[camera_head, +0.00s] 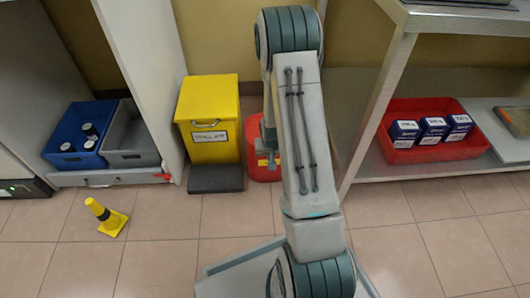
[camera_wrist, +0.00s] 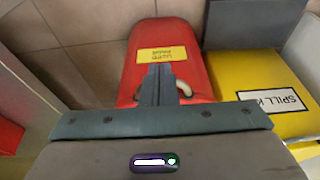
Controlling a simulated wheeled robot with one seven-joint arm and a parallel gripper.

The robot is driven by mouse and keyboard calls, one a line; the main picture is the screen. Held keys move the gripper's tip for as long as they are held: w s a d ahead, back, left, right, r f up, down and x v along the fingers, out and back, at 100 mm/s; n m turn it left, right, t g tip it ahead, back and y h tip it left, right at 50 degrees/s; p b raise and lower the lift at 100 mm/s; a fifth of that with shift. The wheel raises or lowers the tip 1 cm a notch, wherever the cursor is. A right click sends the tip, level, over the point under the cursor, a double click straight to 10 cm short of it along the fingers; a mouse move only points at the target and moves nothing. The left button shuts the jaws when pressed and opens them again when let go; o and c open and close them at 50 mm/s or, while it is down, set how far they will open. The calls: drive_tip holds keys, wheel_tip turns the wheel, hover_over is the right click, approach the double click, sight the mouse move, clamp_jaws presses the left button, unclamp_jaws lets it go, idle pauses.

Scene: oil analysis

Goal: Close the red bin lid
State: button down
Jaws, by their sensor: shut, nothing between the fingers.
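The red bin (camera_head: 257,173) stands on the floor beside the yellow spill kit box, largely hidden behind my arm in the head view. In the wrist view the red bin (camera_wrist: 198,72) fills the middle, with a yellow label (camera_wrist: 162,54) on its upper red surface. My gripper (camera_wrist: 158,70) is shut and empty, its dark fingers over the red surface just below the label. I cannot tell whether they touch it. A pale curved part (camera_wrist: 184,88) shows beside the fingers. How far the lid stands open is not clear from these views.
The yellow spill kit box (camera_head: 210,95) stands close on the left of the bin, with a dark step (camera_head: 215,179) before it. A metal shelf with a red tray (camera_head: 436,153) of blue boxes is on the right. A yellow cone (camera_head: 108,217) stands on the tiled floor.

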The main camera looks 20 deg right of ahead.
drive_tip(key=shift+s+f+t, duration=0.1)
drive_tip(key=shift+f+t, duration=0.2)
drive_tip(key=shift+f, duration=0.35)
drive_tip(key=s+a+r+p, duration=0.3)
drive_tip(key=s+r+p, duration=0.1)
drive_tip(key=s, duration=0.6)
drive_tip(key=shift+a+r+p, duration=0.2)
drive_tip(key=shift+a+p, duration=0.15)
drive_tip(key=shift+p, duration=0.35)
